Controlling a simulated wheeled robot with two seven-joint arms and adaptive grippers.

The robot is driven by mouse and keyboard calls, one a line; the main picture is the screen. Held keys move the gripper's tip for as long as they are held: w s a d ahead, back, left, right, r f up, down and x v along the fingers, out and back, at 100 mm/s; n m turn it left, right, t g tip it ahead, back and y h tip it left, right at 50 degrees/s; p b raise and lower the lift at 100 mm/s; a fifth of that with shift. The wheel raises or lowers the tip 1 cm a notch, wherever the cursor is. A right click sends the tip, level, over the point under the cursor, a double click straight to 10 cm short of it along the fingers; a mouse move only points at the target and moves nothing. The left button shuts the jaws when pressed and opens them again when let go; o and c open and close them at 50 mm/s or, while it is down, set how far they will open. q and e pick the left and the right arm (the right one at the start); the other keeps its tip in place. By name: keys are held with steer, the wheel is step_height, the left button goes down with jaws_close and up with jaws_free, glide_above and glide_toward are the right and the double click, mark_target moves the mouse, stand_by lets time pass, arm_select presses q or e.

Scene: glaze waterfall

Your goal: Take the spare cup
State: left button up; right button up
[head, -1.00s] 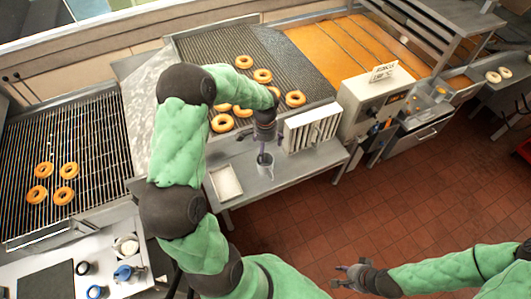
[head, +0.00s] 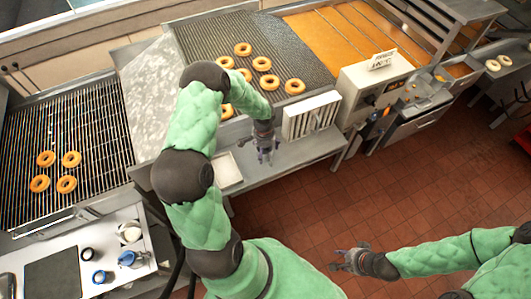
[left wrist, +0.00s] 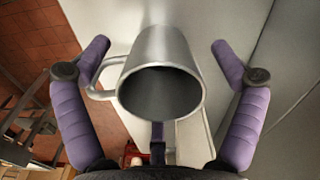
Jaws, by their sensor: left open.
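A grey metal cup (left wrist: 160,90) with a handle on its left side shows in the left wrist view, its open mouth facing the camera. My left gripper (left wrist: 160,48) is open, with one purple finger on each side of the cup. Gaps show on both sides, and the handle lies close to the left finger. In the head view my left gripper (head: 265,155) is over the small steel side table, and I cannot make out the cup clearly behind its fingers. My right gripper (head: 345,262) is open and empty above the floor.
A white tray (head: 228,184) lies left of my left gripper on the steel table (head: 290,152). A white slatted box (head: 312,118) stands close on the right. Ring doughnuts (head: 242,49) lie on the dark grate behind. The red tiled floor (head: 420,190) is clear.

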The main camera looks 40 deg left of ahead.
arm_select(q)
steer(key=c, duration=1.3)
steer(key=shift+o, duration=0.2)
